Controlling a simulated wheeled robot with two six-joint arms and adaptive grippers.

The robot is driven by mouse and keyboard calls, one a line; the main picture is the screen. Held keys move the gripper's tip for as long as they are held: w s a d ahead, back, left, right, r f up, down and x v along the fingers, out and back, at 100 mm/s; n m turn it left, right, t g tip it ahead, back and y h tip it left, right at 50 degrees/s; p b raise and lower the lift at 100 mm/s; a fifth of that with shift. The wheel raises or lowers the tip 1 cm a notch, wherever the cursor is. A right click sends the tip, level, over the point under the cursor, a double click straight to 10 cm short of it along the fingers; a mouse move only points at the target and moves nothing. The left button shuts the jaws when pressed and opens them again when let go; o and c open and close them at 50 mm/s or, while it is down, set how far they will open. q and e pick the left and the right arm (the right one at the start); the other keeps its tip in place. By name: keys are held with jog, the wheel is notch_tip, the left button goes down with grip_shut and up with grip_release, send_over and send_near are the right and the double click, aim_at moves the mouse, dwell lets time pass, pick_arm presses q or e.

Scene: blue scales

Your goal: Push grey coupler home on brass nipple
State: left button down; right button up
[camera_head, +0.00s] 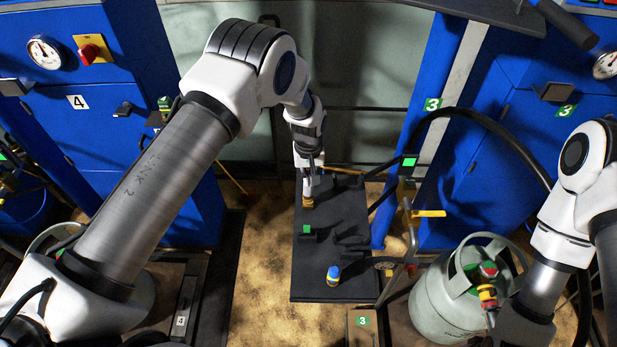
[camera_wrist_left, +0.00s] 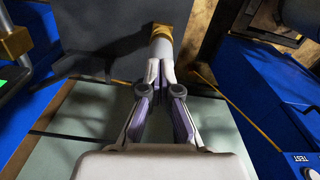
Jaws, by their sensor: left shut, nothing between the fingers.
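The grey coupler (camera_head: 308,188) stands upright at the brass nipple (camera_head: 308,203), near the back left of the dark platform (camera_head: 325,262). In the left wrist view, the pale grey coupler (camera_wrist_left: 161,47) and the yellow brass nipple (camera_wrist_left: 160,31) lie in line just beyond my fingertips. My left gripper (camera_head: 311,169) points down over the coupler. Its fingers are shut and empty, with the tips (camera_wrist_left: 161,66) at the coupler's near end. I cannot tell whether they touch it or how far the coupler sits on the nipple. My right gripper is out of view.
A blue and yellow fitting (camera_head: 333,276) stands near the platform's front. Dark brackets (camera_head: 347,246) rise from its middle. A grey gas cylinder (camera_head: 447,306) stands at right, under a black hose (camera_head: 487,121). Blue cabinets (camera_head: 66,137) flank the space.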

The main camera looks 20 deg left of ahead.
pick_arm(q)
jog(key=shift+s+f, duration=0.2)
jog(key=shift+w+r+p, duration=0.2)
jog(key=shift+r+p, duration=0.75)
jog(key=shift+r, duration=0.45)
jog(key=shift+s+r, duration=0.1)
jog(key=shift+r, duration=0.35)
notch_tip(320, 180, up, 11)
jog(key=shift+w+f, duration=0.1)
jog(key=shift+w, duration=0.1)
